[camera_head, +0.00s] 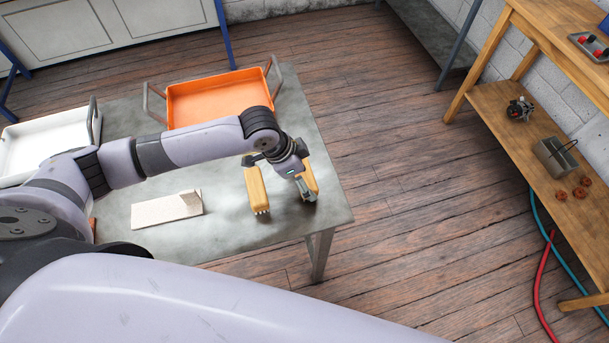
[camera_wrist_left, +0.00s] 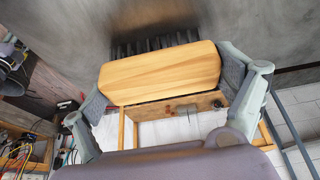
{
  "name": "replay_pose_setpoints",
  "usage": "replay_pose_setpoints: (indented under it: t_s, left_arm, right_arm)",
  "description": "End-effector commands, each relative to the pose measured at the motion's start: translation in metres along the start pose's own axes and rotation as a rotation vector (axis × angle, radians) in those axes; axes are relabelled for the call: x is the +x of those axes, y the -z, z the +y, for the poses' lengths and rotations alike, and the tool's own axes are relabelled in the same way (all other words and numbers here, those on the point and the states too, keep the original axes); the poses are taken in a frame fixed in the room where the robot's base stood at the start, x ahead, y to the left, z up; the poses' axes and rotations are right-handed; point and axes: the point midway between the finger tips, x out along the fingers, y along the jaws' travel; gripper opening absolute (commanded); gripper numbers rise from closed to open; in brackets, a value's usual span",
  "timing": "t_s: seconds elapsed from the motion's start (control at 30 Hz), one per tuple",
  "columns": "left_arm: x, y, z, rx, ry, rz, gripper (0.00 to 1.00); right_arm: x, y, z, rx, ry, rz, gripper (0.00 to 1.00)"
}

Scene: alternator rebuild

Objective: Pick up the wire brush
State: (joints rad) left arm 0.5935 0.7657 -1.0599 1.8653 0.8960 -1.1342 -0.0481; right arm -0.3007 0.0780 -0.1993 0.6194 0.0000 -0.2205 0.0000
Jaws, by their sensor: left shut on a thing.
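My left gripper (camera_head: 300,181) is over the right end of the grey metal table. In the left wrist view, its fingers are closed on the two ends of a wooden brush block (camera_wrist_left: 160,73) with dark bristles on the far side. In the head view, a yellowish wooden block (camera_head: 311,175) shows behind a finger and is partly hidden. Another yellowish block (camera_head: 257,191) with bristles at its lower end is just left of the gripper. I cannot tell whether the held brush touches the table. My right gripper is not in view.
An orange tray (camera_head: 215,97) and a white tray (camera_head: 35,150) stand at the back and left of the table (camera_head: 235,230). A pale flat piece (camera_head: 165,209) lies near the front. A wooden shelf (camera_head: 500,125) with small parts stands at the right. Wooden floor lies between.

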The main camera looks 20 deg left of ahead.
Motion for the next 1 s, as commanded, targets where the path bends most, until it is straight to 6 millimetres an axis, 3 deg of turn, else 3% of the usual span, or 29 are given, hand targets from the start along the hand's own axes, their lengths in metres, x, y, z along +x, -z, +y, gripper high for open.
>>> replay_pose_setpoints:
  t_s: [0.17, 0.37, 0.47, 0.8, 1.0]
  left_arm:
    - [-0.003, 0.002, -0.001, 0.001, 0.001, 0.002, 0.6]
    - [-0.022, 0.01, -0.001, 0.002, 0.003, 0.005, 0.6]
    - [-0.041, 0.018, -0.002, 0.003, 0.005, 0.005, 0.6]
    - [-0.131, 0.056, -0.001, 0.003, 0.005, 0.006, 0.6]
    - [-0.168, 0.07, -0.001, 0.002, 0.003, 0.004, 0.6]
  right_arm:
    - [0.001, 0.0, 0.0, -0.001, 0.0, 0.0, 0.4]
    - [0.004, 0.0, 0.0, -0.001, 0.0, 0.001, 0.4]
    - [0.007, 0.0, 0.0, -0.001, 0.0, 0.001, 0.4]
    - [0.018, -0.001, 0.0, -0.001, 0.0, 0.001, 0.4]
    - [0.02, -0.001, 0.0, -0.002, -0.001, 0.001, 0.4]
